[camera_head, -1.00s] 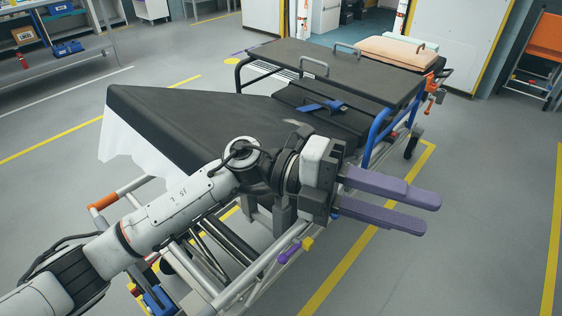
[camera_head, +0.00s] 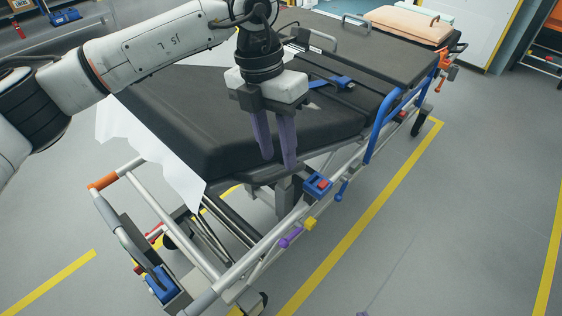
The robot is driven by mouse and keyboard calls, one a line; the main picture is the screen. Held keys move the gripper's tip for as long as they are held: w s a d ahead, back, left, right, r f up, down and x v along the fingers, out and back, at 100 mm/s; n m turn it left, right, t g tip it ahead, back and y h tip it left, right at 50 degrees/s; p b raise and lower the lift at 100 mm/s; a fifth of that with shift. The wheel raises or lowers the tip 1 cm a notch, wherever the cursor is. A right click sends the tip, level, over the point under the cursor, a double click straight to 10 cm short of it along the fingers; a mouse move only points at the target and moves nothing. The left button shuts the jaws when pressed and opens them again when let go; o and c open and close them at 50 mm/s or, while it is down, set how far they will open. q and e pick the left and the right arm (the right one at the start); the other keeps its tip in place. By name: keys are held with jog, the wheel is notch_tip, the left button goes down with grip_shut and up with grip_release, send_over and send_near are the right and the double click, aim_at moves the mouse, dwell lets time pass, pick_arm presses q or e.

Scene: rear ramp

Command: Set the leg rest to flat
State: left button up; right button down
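The leg rest (camera_head: 175,125) is the black padded near-left section of the stretcher. A white sheet (camera_head: 150,150) hangs over its near-left end. It looks close to level, but its exact tilt is hard to tell. My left gripper (camera_head: 278,160) points down over the right side of the leg rest, fingers apart and nothing visible between them. I cannot tell whether the tips touch the pad. On the right side rail are a blue and red latch (camera_head: 318,185), a blue lever (camera_head: 341,191), a yellow block (camera_head: 310,223) and a purple handle (camera_head: 290,237). My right gripper is not in view.
The stretcher frame has an orange grip (camera_head: 103,181) at the near left and a blue side rail (camera_head: 383,122) on the right. A tan pillow (camera_head: 410,22) lies at the far end. The floor to the right, beyond the yellow line (camera_head: 370,225), is clear.

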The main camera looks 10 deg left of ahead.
pick_arm(q)
jog(key=shift+s+d+f, duration=0.1)
jog(key=shift+d+f, duration=0.1)
jog(key=shift+f, duration=0.85)
jog(key=shift+s+d+f, duration=0.1)
jog(key=shift+d+f, duration=0.1)
jog(key=shift+f, duration=0.85)
grip_shut()
